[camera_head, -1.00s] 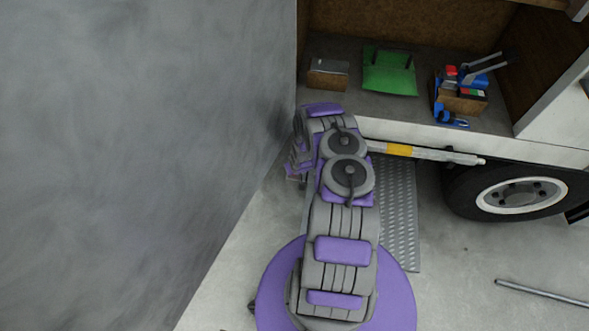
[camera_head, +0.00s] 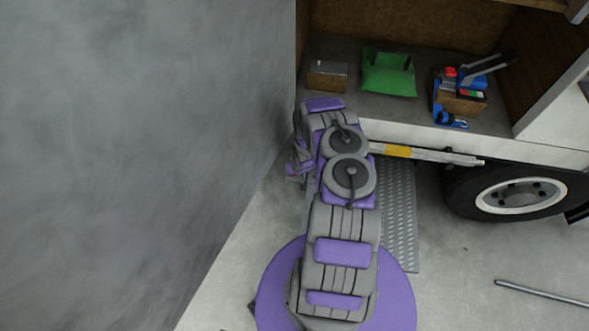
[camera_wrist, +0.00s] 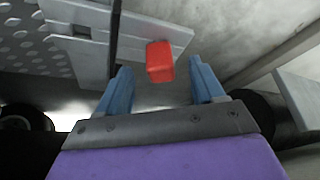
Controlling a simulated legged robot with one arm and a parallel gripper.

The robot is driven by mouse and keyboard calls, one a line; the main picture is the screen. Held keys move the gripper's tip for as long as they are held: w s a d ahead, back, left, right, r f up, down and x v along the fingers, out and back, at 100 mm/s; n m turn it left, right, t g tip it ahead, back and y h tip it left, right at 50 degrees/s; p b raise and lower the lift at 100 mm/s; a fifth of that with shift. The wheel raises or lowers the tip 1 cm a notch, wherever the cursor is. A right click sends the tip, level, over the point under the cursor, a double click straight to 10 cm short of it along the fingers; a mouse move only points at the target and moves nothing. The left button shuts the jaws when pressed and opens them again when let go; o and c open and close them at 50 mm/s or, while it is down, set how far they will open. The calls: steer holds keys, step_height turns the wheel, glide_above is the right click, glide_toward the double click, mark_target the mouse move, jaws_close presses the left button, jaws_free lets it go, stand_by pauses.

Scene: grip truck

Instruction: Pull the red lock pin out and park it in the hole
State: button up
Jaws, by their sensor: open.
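The red lock pin (camera_wrist: 160,62) shows in the wrist view as a small red block against a grey metal bracket (camera_wrist: 125,28). My gripper (camera_wrist: 160,82) is open, with its two blue fingers spread apart. In the picture the red pin lies between the fingertips, and neither finger visibly touches it. How far the pin is in depth from the fingers I cannot tell. In the head view my gripper and the pin are hidden behind my arm.
The truck bed holds a green bag (camera_head: 388,72), a small box (camera_head: 328,75) and a box of tools (camera_head: 460,97). A bar with a yellow band (camera_head: 398,151) runs below its edge. A wheel (camera_head: 516,193) stands right, a grey wall (camera_head: 150,130) left. A rod (camera_head: 545,293) lies on the floor.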

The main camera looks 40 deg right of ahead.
steer(key=p+v, duration=0.3)
steer(key=v, duration=1.1)
steer(key=shift+r, duration=0.3)
